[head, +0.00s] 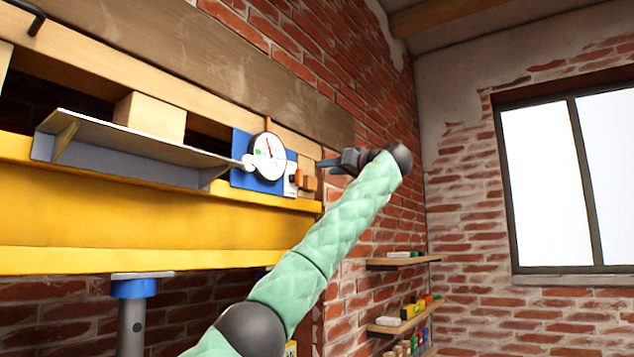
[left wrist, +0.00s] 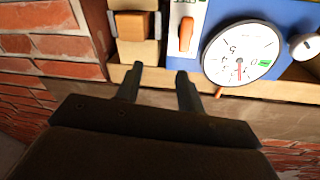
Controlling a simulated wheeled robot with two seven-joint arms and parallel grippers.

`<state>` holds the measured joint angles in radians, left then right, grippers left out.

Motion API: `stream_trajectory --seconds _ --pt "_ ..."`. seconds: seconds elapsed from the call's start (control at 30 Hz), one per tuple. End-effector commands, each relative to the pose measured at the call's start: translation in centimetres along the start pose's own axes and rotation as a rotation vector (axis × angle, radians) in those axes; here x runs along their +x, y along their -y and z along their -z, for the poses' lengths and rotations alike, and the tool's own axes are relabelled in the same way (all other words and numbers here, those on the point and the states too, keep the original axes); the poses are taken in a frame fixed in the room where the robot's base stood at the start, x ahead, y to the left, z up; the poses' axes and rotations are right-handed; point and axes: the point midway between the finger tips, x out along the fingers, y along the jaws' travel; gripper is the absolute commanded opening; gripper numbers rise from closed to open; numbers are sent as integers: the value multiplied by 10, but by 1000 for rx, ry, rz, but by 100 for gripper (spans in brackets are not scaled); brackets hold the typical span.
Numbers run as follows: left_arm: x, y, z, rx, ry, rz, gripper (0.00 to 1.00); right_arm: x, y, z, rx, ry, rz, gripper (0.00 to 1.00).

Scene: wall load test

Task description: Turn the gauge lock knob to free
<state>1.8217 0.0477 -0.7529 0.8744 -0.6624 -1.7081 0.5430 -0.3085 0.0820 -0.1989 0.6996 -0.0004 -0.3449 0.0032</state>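The round white gauge (head: 268,157) with a red needle is mounted on a blue plate (head: 243,181) on the wall beam; its dial also shows in the left wrist view (left wrist: 243,53). Beside it is a white plate with an upright orange knob (left wrist: 186,33), seen small in the head view (head: 298,178). Lettering on the white plate is too small to read. My left gripper (head: 327,163) is just right of these parts, fingers pointing toward the beam. In the left wrist view its two fingers (left wrist: 159,69) are apart and empty, short of the orange knob.
An orange block in a wooden holder (left wrist: 133,25) is beside the white plate. A round white knob (left wrist: 304,46) is on the gauge's other side. A grey shelf (head: 130,138) juts out left of the gauge, above the yellow beam (head: 150,228). Brick wall lies right.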

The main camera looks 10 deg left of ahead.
Motion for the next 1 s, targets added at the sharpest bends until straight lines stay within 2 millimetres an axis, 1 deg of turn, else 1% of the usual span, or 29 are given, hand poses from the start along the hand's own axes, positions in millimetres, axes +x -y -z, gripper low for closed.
stream_trajectory --seconds 0.1,0.23,0.33,0.43,0.57,0.67,0.7,0.8,1.0 --pt "1 13 -12 -78 55 73 38 0 0 6 -1 -38 0 76" --pt "-1 20 -22 -156 103 119 38 0 0 13 -2 -72 0 76" --pt "-1 21 -23 -193 108 126 38 -1 0 13 -3 -75 0 76" --pt "4 21 -23 -204 107 126 38 -2 0 8 -3 -71 0 76" --pt "16 23 -23 -203 107 128 38 -6 0 -7 -3 -61 0 76" --pt "28 25 -23 -203 106 126 38 -10 0 -22 -3 -50 1 76" --pt "35 26 -23 -203 106 127 38 -16 0 -19 -3 -54 1 76" --pt "49 27 -25 -203 106 126 38 -25 0 -18 -3 -55 1 76" --pt "69 29 -29 -202 105 125 38 -36 0 -18 -3 -54 1 76"
